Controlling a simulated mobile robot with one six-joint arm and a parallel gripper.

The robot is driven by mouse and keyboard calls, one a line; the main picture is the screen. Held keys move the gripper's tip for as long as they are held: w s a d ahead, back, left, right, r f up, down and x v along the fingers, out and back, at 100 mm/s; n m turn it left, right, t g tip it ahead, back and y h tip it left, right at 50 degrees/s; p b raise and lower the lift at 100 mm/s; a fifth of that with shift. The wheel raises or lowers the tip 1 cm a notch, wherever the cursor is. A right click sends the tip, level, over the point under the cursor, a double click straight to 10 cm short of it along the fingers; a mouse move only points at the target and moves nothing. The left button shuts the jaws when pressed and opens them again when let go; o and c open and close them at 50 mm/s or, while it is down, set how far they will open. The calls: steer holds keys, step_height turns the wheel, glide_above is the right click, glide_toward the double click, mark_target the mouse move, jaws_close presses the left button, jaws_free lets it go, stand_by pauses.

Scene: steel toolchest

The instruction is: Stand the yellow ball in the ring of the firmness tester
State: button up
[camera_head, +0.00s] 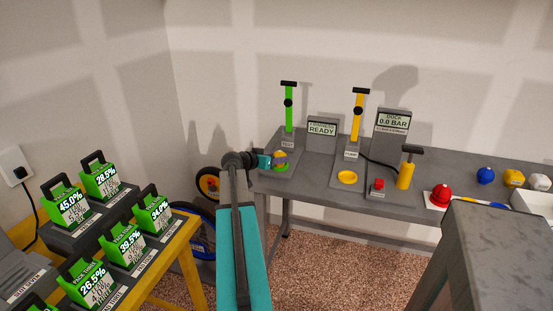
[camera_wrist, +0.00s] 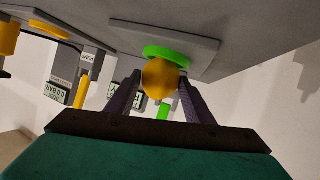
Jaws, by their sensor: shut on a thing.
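The yellow ball (camera_head: 281,154) is between the fingers of my gripper (camera_head: 272,160) at the left end of the grey bench. In the wrist view the ball (camera_wrist: 160,79) sits between both dark fingers, with my gripper (camera_wrist: 158,92) shut on it. The green ring (camera_head: 281,167) of the firmness tester is right at the ball; it also shows in the wrist view (camera_wrist: 185,54), partly hidden by the ball. I cannot tell whether ball and ring touch. The tester's green post (camera_head: 289,107) stands behind, beside a display (camera_head: 322,128) reading READY.
Right of the tester are a yellow ring (camera_head: 347,177), a yellow post (camera_head: 357,115), a red button (camera_head: 377,184) and a yellow pump (camera_head: 405,174). Green packs (camera_head: 127,242) stand at left.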

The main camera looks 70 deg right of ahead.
steer(key=shift+f+b, duration=0.2)
steer(key=shift+b, duration=0.1)
steer(key=o, duration=1)
steer(key=shift+o, duration=0.2)
steer(key=shift+r+p, duration=0.3)
steer(key=shift+p, duration=0.1)
steer(key=shift+w+a, duration=0.1)
steer(key=shift+a, duration=0.3)
steer(key=b+v, duration=0.1)
steer(key=v, duration=1)
steer(key=shift+b, duration=0.3)
steer(key=shift+r, duration=0.2)
